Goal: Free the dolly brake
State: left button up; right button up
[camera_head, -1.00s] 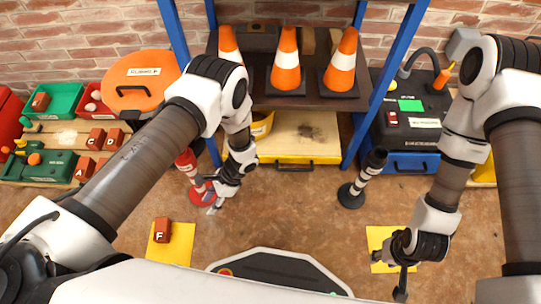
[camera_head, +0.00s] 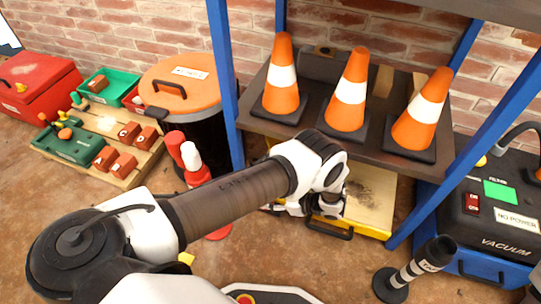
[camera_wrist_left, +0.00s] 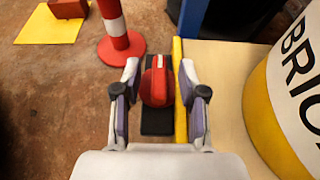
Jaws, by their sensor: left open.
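The dolly (camera_head: 372,192), a pale board with a yellow edge, sits under the shelf; its board also shows in the left wrist view (camera_wrist_left: 225,75). A red brake lever (camera_wrist_left: 157,86) with a pale stripe stands on a black plate at the dolly's yellow edge. My left gripper (camera_wrist_left: 159,72) is open, its two fingers on either side of the red lever with gaps visible; contact cannot be told. In the head view my left gripper (camera_head: 305,206) is low at the dolly's front, largely behind my arm, and the lever is hidden. My right gripper is out of view.
A yellow-and-white bucket (camera_wrist_left: 285,100) stands on the dolly, right of the gripper. A red-and-white post (camera_wrist_left: 118,40) stands close on the left. Orange cones (camera_head: 348,92) fill the shelf above. A black-and-white post (camera_head: 413,270) and a vacuum (camera_head: 490,222) stand right.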

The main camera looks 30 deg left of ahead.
pick_arm(q)
grip_shut()
jog(key=shift+s+m+t, duration=0.1)
jog(key=shift+m+t, duration=0.2)
jog(key=m+t+p, duration=0.1)
jog(key=t, duration=0.1)
jog(key=m+t+p, duration=0.1)
jog(key=m+t, duration=0.1)
jog(key=shift+s+r+y, duration=0.1)
jog(key=shift+s+y, duration=0.1)
jog(key=shift+y, duration=0.1)
jog(key=m+t, duration=0.1)
jog(key=m+t+h+p, duration=0.1)
jog(key=m+t, duration=0.2)
jog(key=shift+s+a+m+t+h+p, duration=0.1)
jog(key=shift+s+m+t+h+p, duration=0.2)
jog(key=shift+m+t+h, duration=0.1)
jog(key=m+t+h, duration=0.1)
jog(key=m+t+h+p, duration=0.1)
jog(key=m, duration=0.1)
jog(key=m+t+h+p, duration=0.1)
jog(key=t, duration=0.1)
jog(key=shift+s+a, duration=0.1)
jog(key=shift+a, duration=0.15)
jog(key=shift+m+t+h+p, duration=0.8)
jog(key=shift+m+t+h, duration=0.4)
jog(key=shift+m+h, duration=0.8)
